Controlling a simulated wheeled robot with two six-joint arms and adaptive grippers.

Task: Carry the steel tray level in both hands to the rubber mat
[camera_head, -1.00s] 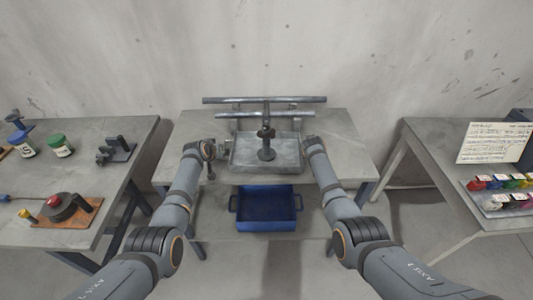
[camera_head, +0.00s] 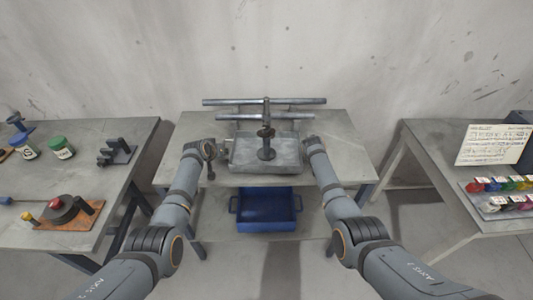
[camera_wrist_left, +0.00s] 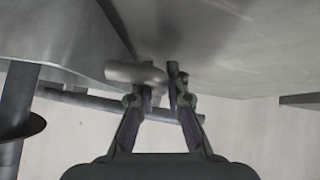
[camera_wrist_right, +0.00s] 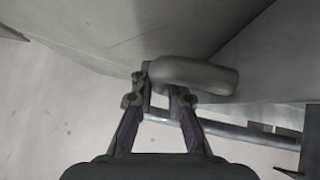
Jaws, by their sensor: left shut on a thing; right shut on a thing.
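The steel tray (camera_head: 240,165) is a shallow grey tray at the front of the middle table. A dark upright piece with a round base (camera_head: 267,152) appears to stand in it. My left gripper (camera_wrist_left: 160,82) is shut at the tray's left side, on a rounded grey handle (camera_wrist_left: 130,73). My right gripper (camera_wrist_right: 160,88) is shut at the right side, on a similar handle (camera_wrist_right: 205,76). In the head view the fingertips are hard to make out. The tray looks about level; I cannot tell whether it touches the table. I cannot make out a rubber mat.
Two long grey bars (camera_head: 225,102) cross the table (camera_head: 345,150) behind the tray. A blue bin (camera_head: 268,227) is on the shelf below. The left table (camera_head: 35,180) holds jars and tools. The right table (camera_head: 415,150) holds a written sheet (camera_head: 490,146) and coloured items.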

